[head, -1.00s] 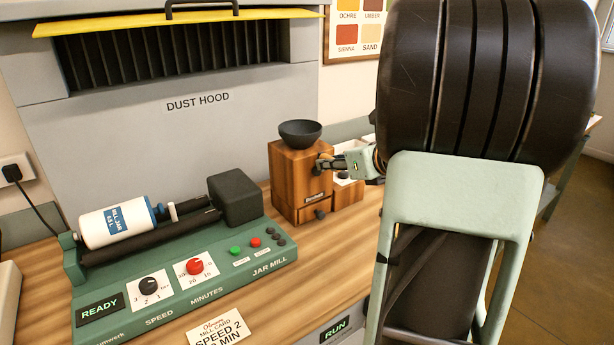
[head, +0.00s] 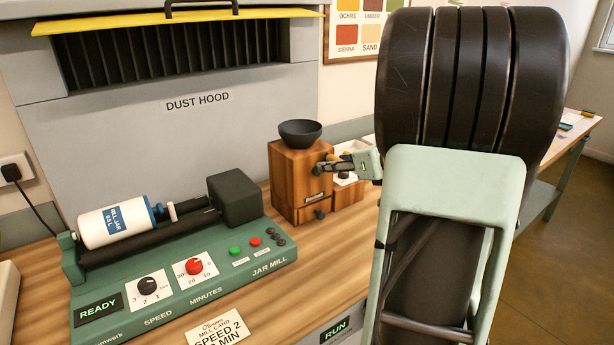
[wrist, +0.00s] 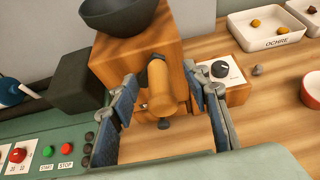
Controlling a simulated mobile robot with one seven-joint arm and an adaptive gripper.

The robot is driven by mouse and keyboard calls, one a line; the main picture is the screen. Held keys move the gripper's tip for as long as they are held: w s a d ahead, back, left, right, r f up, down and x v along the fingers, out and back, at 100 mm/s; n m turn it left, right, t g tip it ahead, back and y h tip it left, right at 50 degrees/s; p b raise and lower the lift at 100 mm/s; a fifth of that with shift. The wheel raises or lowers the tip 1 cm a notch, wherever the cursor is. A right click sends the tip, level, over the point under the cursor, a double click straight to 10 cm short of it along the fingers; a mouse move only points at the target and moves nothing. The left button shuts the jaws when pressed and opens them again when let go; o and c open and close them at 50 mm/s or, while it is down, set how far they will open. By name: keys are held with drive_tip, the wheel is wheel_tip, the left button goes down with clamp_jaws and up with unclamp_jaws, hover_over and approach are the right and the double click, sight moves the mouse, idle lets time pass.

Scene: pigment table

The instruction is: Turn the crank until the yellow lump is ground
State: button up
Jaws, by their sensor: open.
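The wooden mill (head: 299,187) stands on the bench with a dark bowl (head: 300,134) on top. It also shows in the wrist view (wrist: 112,62), with the bowl (wrist: 118,14) at the top edge. The crank's wooden handle (wrist: 158,84) points toward the wrist camera. My gripper (wrist: 160,80) is open, with one finger on each side of the handle and visible gaps between. In the head view my gripper (head: 326,167) is at the mill's right side. The bowl's inside is hidden, so I see no yellow lump in it.
The jar mill (head: 180,262) with its white jar (head: 114,222) fills the bench's left side. A box with a black knob (wrist: 220,69) stands just right of the mill.

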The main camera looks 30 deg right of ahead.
drive_tip(key=shift+s, duration=0.15)
drive_tip(key=s+d, duration=0.1)
drive_tip(key=s, duration=0.7)
drive_tip(key=shift+s, duration=0.35)
drive_tip(key=shift+w, duration=0.1)
